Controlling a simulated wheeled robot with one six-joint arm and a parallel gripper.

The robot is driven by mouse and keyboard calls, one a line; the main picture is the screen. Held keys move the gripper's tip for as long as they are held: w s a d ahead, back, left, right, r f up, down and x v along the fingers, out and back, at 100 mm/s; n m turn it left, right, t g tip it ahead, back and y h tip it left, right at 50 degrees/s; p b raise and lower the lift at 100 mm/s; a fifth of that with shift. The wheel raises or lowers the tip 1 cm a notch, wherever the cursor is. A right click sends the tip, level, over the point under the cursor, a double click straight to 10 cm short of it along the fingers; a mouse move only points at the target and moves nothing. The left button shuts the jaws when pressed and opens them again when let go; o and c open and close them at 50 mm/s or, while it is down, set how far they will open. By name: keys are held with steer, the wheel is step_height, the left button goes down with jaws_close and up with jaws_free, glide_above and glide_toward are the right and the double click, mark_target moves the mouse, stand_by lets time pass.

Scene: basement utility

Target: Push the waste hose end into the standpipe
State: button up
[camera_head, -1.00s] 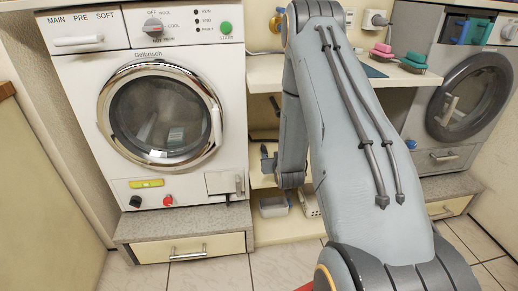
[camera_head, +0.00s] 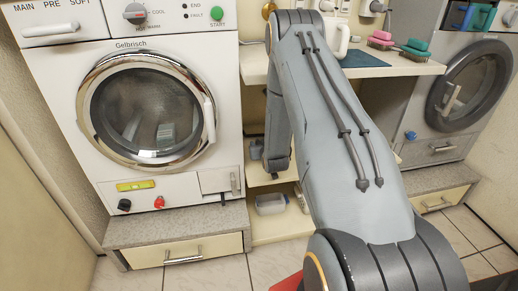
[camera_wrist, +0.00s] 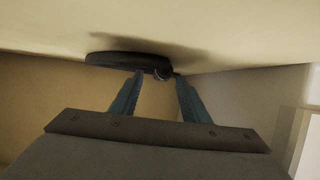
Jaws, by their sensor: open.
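In the wrist view my gripper (camera_wrist: 159,77) is open, with its two bluish fingers apart. A dark, flat, rounded thing (camera_wrist: 115,59) lies just beyond the fingertips against a pale surface, with a small ring-like end beside it between the tips. I cannot tell whether this is the waste hose or the standpipe, nor whether the fingers touch it. In the head view my arm hides the gripper and the space behind it. No waste hose end or standpipe can be made out there.
A white washing machine (camera_head: 60,90) stands on a drawer plinth (camera_head: 180,228) at left. A grey machine (camera_head: 436,150) stands at right. Between them a shelf (camera_head: 405,68) holds a white jug (camera_head: 335,42), a pink brush (camera_head: 381,39) and a green brush (camera_head: 415,47). A clear container (camera_head: 270,204) sits low down.

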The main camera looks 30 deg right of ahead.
steer(key=shift+w+f, duration=0.1)
jaws_close()
step_height(320, 180, up, 10)
steer(key=p, duration=0.2)
stand_by(0.5)
steer(key=s+d+r+p, duration=0.4)
steer(key=s+r+p, duration=0.2)
steer(key=s+p, duration=0.2)
steer(key=shift+s+d+r, duration=0.35)
steer(key=shift+s+d, duration=0.05)
steer(key=shift+s, duration=0.55)
stand_by(0.3)
